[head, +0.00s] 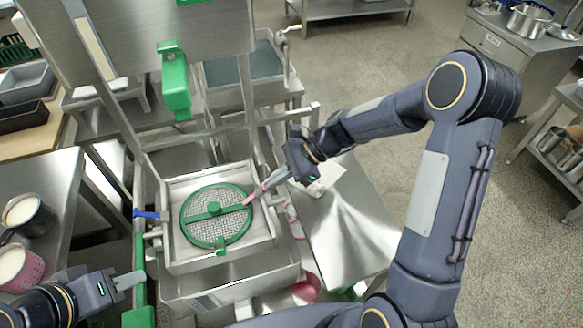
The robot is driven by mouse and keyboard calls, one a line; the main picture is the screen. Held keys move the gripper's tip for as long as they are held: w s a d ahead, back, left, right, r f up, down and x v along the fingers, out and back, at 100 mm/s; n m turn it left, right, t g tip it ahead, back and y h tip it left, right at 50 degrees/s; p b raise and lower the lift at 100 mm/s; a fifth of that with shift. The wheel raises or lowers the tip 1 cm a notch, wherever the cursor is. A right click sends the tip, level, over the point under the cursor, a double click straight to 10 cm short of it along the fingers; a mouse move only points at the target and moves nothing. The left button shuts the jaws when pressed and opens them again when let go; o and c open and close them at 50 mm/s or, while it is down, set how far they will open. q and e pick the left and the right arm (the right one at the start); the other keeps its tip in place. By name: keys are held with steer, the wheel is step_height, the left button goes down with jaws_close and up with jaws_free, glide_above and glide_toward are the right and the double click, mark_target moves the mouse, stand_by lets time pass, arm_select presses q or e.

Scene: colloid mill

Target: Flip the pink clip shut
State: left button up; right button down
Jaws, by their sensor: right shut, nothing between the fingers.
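The pink clip (254,196) is at the right side of the square metal mill housing. It points down and left toward the rim of the round green-rimmed mesh screen (203,229). My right gripper (268,186) is shut and empty, with its fingertips at the clip's upper right end. They partly hide that end, and I cannot tell whether they touch it. A blue clip (148,214) sticks out on the housing's left side. My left gripper (138,280) is at the lower left, away from the clips. Its fingers are seen edge-on, so their opening is unclear.
A steel side table (345,235) with a white paper (322,178) lies right of the mill. Left are a dark pot (28,214) and a pink perforated container (24,272). A green-handled part (174,80) hangs above the mill.

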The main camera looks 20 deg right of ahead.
steer(key=shift+s, duration=0.1)
steer(key=v, duration=0.7)
steer(key=shift+d+r, duration=0.25)
steer(key=shift+d, duration=0.05)
steer(key=s+d+r+n+t+h, duration=0.2)
steer(key=s+r+n+h, duration=0.1)
steer(key=s+r+n, duration=0.65)
steer(key=s+d+f+n+t+h, duration=0.1)
steer(key=s+n+t+h, duration=0.1)
steer(key=s, duration=0.4)
steer(key=s+d+f+n+t+h, duration=0.1)
steer(key=s+n+t, duration=0.1)
steer(key=s+n, duration=0.2)
steer(key=s, duration=0.2)
steer(key=shift+s+d+f+h, duration=0.2)
steer(key=shift+s+f+h, duration=0.05)
steer(key=shift+f+h, duration=0.15)
steer(key=shift+r+n, duration=0.1)
steer(key=shift+n, duration=0.15)
